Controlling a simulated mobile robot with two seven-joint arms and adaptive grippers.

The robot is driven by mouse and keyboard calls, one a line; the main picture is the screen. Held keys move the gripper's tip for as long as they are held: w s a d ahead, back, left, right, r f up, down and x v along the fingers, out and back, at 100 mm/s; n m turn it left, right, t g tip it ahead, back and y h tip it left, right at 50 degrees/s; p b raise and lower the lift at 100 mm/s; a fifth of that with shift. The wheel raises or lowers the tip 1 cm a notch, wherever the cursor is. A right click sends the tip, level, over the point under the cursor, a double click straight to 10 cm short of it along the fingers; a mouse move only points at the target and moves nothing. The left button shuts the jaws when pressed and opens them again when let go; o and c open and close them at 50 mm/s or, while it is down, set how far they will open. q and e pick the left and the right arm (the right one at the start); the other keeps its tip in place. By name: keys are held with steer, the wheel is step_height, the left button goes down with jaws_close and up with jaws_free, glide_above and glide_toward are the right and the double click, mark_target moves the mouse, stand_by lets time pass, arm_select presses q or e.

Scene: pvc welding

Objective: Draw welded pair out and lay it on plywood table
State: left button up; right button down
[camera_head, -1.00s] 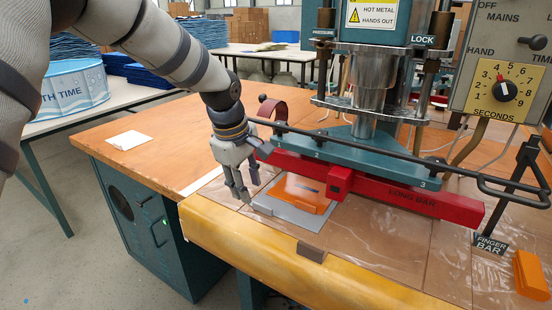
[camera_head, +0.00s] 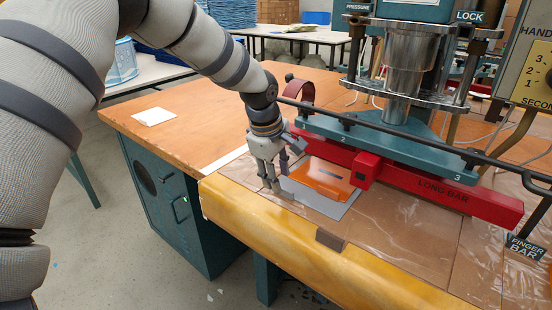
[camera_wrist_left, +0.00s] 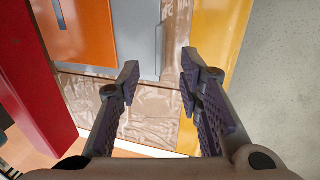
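The pair shows as an orange sheet (camera_head: 318,180) on a larger grey sheet (camera_head: 338,209), both flat on the press bed beside the red long bar (camera_head: 440,194). In the left wrist view the grey sheet (camera_wrist_left: 141,35) and orange sheet (camera_wrist_left: 82,30) lie beyond my fingers. My left gripper (camera_head: 272,186) points down at the grey sheet's left end. In the wrist view its fingers (camera_wrist_left: 159,68) are apart with nothing gripped between them. One fingertip overlaps the grey edge; contact is unclear. The plywood table top (camera_head: 185,138) is at left. My right gripper is out of view.
A white sheet (camera_head: 153,116) lies on the plywood; most of that top is clear. The teal press plate (camera_head: 390,147) and a dark rail (camera_head: 415,134) stand over the bed. A padded yellow edge (camera_head: 300,250) and a small brown block (camera_head: 331,240) are in front.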

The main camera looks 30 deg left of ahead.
mark_target(280, 196)
arm_select(q)
steer(key=shift+x, duration=1.95)
